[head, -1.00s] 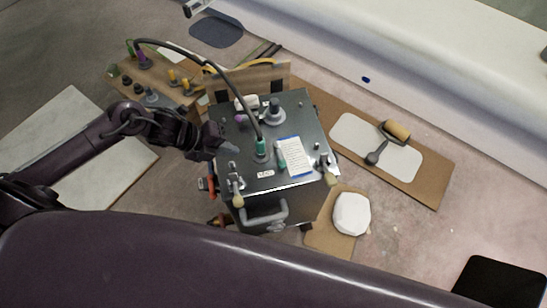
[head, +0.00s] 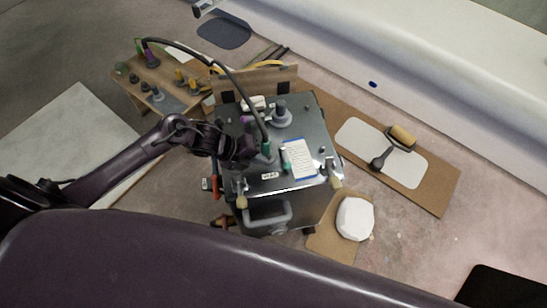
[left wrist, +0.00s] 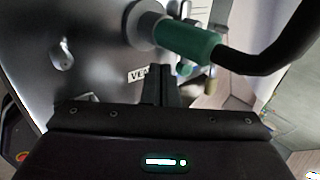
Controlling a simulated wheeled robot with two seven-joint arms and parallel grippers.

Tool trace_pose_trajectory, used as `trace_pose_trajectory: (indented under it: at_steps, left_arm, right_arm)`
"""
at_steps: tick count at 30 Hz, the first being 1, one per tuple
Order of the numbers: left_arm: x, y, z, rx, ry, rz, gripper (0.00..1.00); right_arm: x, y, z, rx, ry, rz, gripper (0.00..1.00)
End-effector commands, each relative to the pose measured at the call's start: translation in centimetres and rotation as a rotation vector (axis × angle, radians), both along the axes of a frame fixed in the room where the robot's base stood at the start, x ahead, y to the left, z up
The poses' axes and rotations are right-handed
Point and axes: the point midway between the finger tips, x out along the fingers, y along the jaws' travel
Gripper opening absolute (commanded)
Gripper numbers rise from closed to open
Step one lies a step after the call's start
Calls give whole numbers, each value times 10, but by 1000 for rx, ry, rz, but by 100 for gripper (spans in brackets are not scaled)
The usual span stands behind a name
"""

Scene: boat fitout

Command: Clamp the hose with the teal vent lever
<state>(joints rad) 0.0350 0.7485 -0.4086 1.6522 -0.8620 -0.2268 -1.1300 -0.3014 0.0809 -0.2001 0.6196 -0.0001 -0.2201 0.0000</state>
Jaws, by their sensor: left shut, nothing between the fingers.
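A grey metal box (head: 258,186) stands in the middle of the head view. A black hose (head: 228,74) arches over and ends in a green sleeve (head: 267,149) on a round grey port on its top; the sleeve is large in the left wrist view (left wrist: 188,42). A small teal piece (head: 286,161), which looks like the lever, lies beside a white card. Its exact shape is unclear. My left gripper (head: 252,153) is shut and empty, just left of the sleeve. In the left wrist view its fingertips (left wrist: 165,78) are beside a partly hidden "VENT" label (left wrist: 137,75).
Another grey port (head: 281,117) stands at the box's back. Cream-knobbed levers (head: 241,202) and a handle (head: 268,216) are at the front. A wooden rack (head: 157,80) with coloured fittings is at back left. A roller (head: 402,137) lies on a board at right.

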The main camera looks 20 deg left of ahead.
Motion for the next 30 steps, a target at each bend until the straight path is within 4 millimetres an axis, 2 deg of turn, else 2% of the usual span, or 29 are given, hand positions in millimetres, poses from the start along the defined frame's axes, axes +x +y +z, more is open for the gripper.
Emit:
trace_pose_trajectory:
  at_steps: [4,9,23,30]
  left_arm:
    - [13,-22,-5,-4,-2,-1,0]
    - [20,-34,-9,-2,-1,0,0]
    - [21,-37,-11,0,-1,-1,0]
    - [23,-47,-11,-1,-1,21,0]
  right_arm:
    - [0,1,4,1,0,0,36]
    - [0,2,5,2,-1,-1,36]
    - [1,2,5,2,-2,-1,36]
    - [1,2,3,2,-2,-1,36]
